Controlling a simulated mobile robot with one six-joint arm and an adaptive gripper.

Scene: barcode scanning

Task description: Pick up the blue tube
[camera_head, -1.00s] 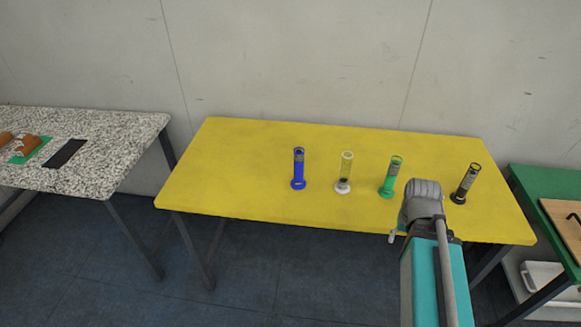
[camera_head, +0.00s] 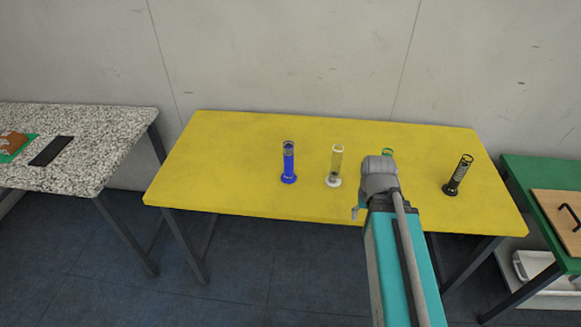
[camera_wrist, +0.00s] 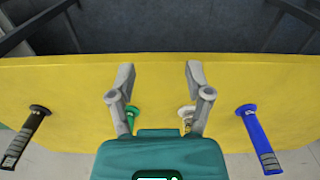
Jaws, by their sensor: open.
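The blue tube (camera_head: 289,165) stands upright on the yellow table (camera_head: 235,150), the leftmost in a row of tubes. In the wrist view the blue tube (camera_wrist: 258,138) is on the right, outside my fingers and apart from them. My gripper (camera_wrist: 158,85) is open, with its two fingers spread over the table and nothing held between them. In the head view my arm's end covers most of the green tube, and the fingers cannot be made out clearly.
A clear tube with white base (camera_head: 335,168) stands right of the blue one. The green tube (camera_head: 387,152) and black tube (camera_head: 458,175) are farther right. The yellow table is bare left of the blue tube. A speckled table (camera_head: 100,130) and a green table (camera_head: 520,180) flank it.

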